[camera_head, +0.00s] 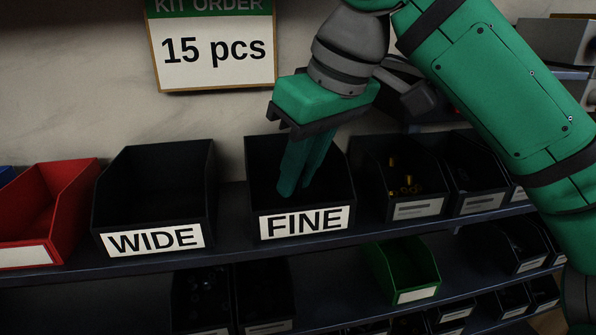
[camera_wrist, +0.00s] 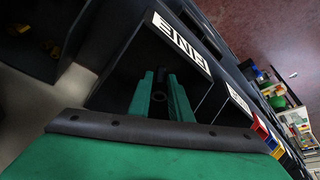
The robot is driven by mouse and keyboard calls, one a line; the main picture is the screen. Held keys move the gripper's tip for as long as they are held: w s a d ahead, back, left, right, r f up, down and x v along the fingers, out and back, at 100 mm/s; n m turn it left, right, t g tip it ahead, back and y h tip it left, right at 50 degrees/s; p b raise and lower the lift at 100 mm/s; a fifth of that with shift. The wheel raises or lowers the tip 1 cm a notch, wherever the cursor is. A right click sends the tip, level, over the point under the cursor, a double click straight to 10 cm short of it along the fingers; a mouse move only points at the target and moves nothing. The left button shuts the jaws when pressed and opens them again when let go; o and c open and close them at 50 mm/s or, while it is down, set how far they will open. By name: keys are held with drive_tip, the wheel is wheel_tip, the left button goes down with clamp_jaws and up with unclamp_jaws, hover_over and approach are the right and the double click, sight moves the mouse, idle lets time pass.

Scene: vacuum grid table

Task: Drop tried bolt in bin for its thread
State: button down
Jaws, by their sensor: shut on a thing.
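My gripper (camera_head: 298,186) points down into the black bin labelled FINE (camera_head: 256,160), its green fingers inside the opening. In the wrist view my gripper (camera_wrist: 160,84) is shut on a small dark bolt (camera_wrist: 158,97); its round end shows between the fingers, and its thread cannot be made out. The FINE bin also shows in the wrist view (camera_wrist: 118,72), its walls around the fingertips. The black bin labelled WIDE (camera_head: 110,200) stands to the left and looks empty. The floor of the FINE bin is mostly dark.
A red bin (camera_head: 75,215) stands left of WIDE. A black bin with brass-coloured pieces (camera_head: 375,190) stands right of FINE. A green bin (camera_head: 428,265) is on the shelf below. A sign reading 15 pcs (camera_head: 215,75) hangs on the wall behind.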

drive_tip(key=shift+f, duration=0.6)
drive_tip(key=c, duration=1.6)
unclamp_jaws()
drive_tip(key=shift+r, duration=0.45)
drive_tip(key=v, duration=0.3)
drive_tip(key=shift+s+d+r, duration=0.2)
drive_tip(key=shift+s+d, duration=4.05)
drive_tip(key=shift+s, duration=0.05)
drive_tip(key=shift+w, duration=0.1)
